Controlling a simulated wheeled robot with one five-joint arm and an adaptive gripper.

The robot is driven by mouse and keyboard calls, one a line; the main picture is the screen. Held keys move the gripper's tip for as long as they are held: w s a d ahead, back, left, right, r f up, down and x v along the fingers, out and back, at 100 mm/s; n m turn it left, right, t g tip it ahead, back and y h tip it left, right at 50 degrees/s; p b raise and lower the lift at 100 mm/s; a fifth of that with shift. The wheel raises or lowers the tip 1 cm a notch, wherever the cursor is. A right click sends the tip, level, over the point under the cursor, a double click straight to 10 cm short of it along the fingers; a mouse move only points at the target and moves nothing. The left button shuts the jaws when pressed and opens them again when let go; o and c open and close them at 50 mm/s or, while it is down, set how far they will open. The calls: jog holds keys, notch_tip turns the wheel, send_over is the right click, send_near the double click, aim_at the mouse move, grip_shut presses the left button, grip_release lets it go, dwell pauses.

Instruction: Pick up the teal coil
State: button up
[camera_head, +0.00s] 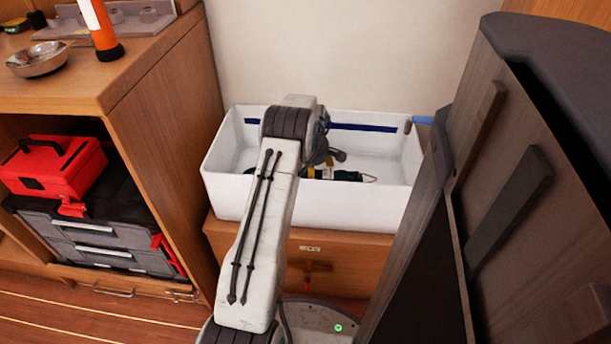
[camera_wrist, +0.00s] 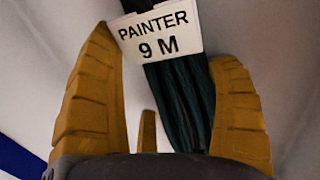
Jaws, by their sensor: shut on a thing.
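The teal coil (camera_wrist: 183,100) is a bundle of dark teal line with a white tag (camera_wrist: 160,30) reading "PAINTER 9 M". In the head view the dark coil (camera_head: 346,176) shows inside the white bin, just right of my gripper (camera_head: 312,172). My arm hides the left part of the bin and most of the gripper.
The white bin (camera_head: 240,198) has tall walls and a blue stripe inside, and stands on a wooden drawer unit (camera_head: 340,262). A wooden shelf unit (camera_head: 170,110) with a red toolbox (camera_head: 52,166) is at left. A dark grey panelled structure (camera_head: 530,190) stands close at right.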

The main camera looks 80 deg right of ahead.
jog(key=shift+r, duration=0.1)
jog(key=shift+r+p, duration=0.75)
jog(key=shift+r, duration=0.75)
notch_tip(320, 180, up, 7)
jog(key=p, duration=0.7)
